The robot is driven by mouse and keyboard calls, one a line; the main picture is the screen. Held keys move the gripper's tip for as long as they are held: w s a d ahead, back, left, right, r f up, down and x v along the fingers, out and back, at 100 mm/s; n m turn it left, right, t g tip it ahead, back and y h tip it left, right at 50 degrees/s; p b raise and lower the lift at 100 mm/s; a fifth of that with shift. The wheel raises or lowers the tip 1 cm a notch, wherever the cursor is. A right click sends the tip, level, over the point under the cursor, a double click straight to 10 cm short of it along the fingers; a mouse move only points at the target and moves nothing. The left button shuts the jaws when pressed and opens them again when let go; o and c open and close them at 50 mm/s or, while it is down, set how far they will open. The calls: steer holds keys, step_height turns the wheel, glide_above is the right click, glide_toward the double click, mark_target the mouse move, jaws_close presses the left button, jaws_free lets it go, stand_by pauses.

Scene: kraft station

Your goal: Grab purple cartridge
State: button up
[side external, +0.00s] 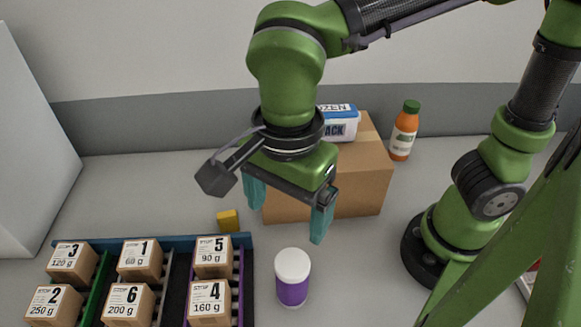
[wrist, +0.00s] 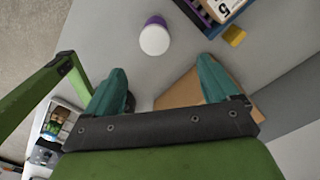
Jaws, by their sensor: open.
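The purple cartridge (side external: 292,289) is a short upright cylinder with a white lid and a purple band. It stands on the grey table, just right of the box rack. In the wrist view the cartridge (wrist: 155,37) shows its white lid from above, beyond the fingertips and between their lines. My gripper (side external: 287,212) has teal fingers spread apart with nothing between them. It hangs above the table, behind and above the cartridge, and does not touch it. The gripper also shows in the wrist view (wrist: 162,75).
A rack (side external: 246,240) with several numbered small boxes stands front left. A yellow block (side external: 228,220) lies behind it. A cardboard box (side external: 365,190) with a white-and-blue pack (side external: 341,128) on top stands behind my gripper. An orange bottle (side external: 402,135) stands behind right. Table right of the cartridge is clear.

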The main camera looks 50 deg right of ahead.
mark_target(288, 263)
steer(key=shift+m, duration=0.3)
steer(key=f, duration=1.1)
steer(key=shift+s+a+f, duration=0.25)
steer(key=shift+s+f, duration=0.05)
steer(key=shift+s+d+f, duration=0.1)
steer(key=shift+d+f, duration=0.1)
steer(key=shift+f, duration=1.2)
steer(key=shift+s+d+f, duration=0.1)
steer(key=shift+d+f, duration=0.05)
steer(key=shift+f, duration=1.2)
steer(key=shift+r, duration=0.1)
steer(key=c, duration=1.3)
